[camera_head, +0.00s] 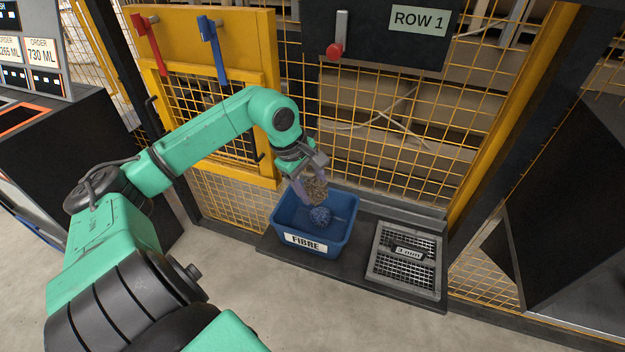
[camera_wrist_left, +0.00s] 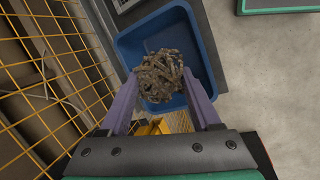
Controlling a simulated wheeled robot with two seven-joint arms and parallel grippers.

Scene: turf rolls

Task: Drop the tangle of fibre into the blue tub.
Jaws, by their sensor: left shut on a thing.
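The tangle of fibre (camera_head: 316,188) is a brown, knotted clump. My left gripper (camera_head: 308,184) is shut on it and holds it over the blue tub (camera_head: 283,226), apart from the tub floor. In the left wrist view the tangle (camera_wrist_left: 162,76) sits between the two purple fingers, with the tub (camera_wrist_left: 204,50) behind it. The tub has a white "FIBRE" label on its front. My right gripper is not in view.
A yellow mesh fence (camera_head: 375,150) rises close behind. A red-knobbed lever (camera_head: 335,50) is on the panel above. The floor in front is clear.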

